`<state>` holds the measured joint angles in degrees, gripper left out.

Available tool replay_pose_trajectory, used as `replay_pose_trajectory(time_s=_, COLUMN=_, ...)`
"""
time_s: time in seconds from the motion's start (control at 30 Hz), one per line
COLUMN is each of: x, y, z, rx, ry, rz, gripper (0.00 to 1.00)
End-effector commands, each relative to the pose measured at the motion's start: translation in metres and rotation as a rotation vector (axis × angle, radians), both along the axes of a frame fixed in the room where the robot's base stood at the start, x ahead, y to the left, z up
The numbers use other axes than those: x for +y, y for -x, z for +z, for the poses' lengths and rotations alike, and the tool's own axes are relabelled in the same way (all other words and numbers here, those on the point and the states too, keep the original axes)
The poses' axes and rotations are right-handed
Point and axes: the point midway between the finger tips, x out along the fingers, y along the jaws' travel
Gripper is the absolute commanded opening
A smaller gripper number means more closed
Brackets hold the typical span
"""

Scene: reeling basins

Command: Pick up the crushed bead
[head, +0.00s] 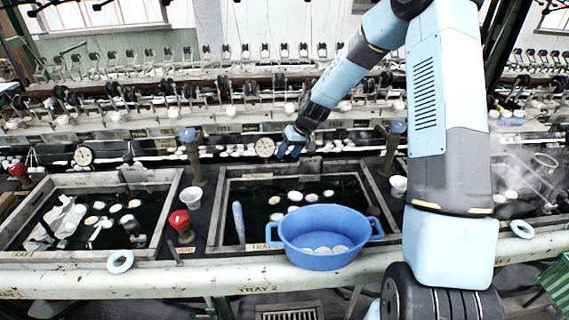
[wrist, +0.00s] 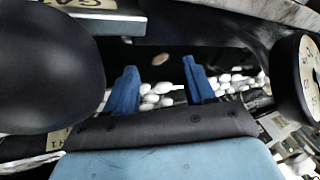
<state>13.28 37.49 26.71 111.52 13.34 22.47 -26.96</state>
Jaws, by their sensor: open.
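My gripper (head: 289,148) is open and empty, above the back edge of the middle basin in the head view. In the wrist view its two blue fingers (wrist: 160,78) stand apart. Beyond them, a small tan oval piece (wrist: 160,59) lies on a dark surface, apart from several white oval pieces (wrist: 160,92). The tan piece may be the crushed bead, but it is too small to tell its shape. I cannot pick out a crushed bead in the head view.
The middle basin (head: 214,222) holds dark water and floating white ovals. A blue tub (head: 320,262) with pale ovals stands at its front. A white cup (head: 398,187), a red-topped post (head: 180,220) and a dial (head: 265,147) are nearby. A dial (wrist: 312,75) is close at right in the wrist view.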

Motion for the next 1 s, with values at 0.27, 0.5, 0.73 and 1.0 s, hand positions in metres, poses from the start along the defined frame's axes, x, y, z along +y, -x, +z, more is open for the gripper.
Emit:
replay_pose_trajectory(time_s=0.27, x=0.012, y=-0.008, z=-0.030, rx=0.001, ry=0.000, rz=-0.001, gripper=0.54)
replay_pose_trajectory(time_s=0.5, x=0.012, y=-0.008, z=-0.031, rx=0.000, ry=0.000, rz=-0.001, gripper=0.52)
replay_pose_trajectory(time_s=0.73, x=0.012, y=-0.008, z=-0.031, rx=0.000, ry=0.000, rz=-0.001, gripper=0.30)
replay_pose_trajectory(time_s=1.0, x=0.012, y=-0.008, z=-0.031, rx=0.000, ry=0.000, rz=-0.001, gripper=0.13)
